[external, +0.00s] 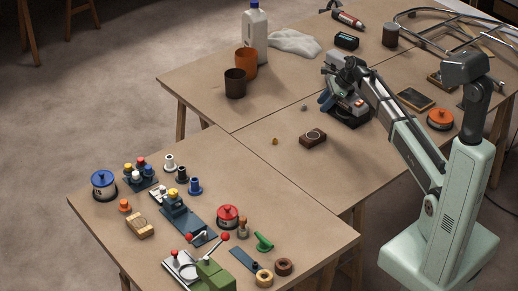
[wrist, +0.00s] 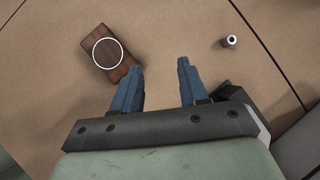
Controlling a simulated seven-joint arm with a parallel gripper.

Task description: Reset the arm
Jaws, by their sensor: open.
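My gripper (external: 325,101) is over the middle of the tables, its blue fingers pointing down. In the wrist view the two blue fingers of my gripper (wrist: 159,68) stand apart with bare tabletop between them. It holds nothing. A dark reddish-brown block (external: 313,138) with a pale ring on top lies on the table in front of my gripper. In the wrist view the block (wrist: 97,65) is left of the fingers, close to the left one.
A small grey piece (external: 304,107) and a brass piece (external: 275,141) lie nearby. Cups (external: 235,84) and a white jug (external: 255,35) stand at the back. The front table (external: 285,190) holds several jars and tools. An orange tin (external: 440,119) is near my base.

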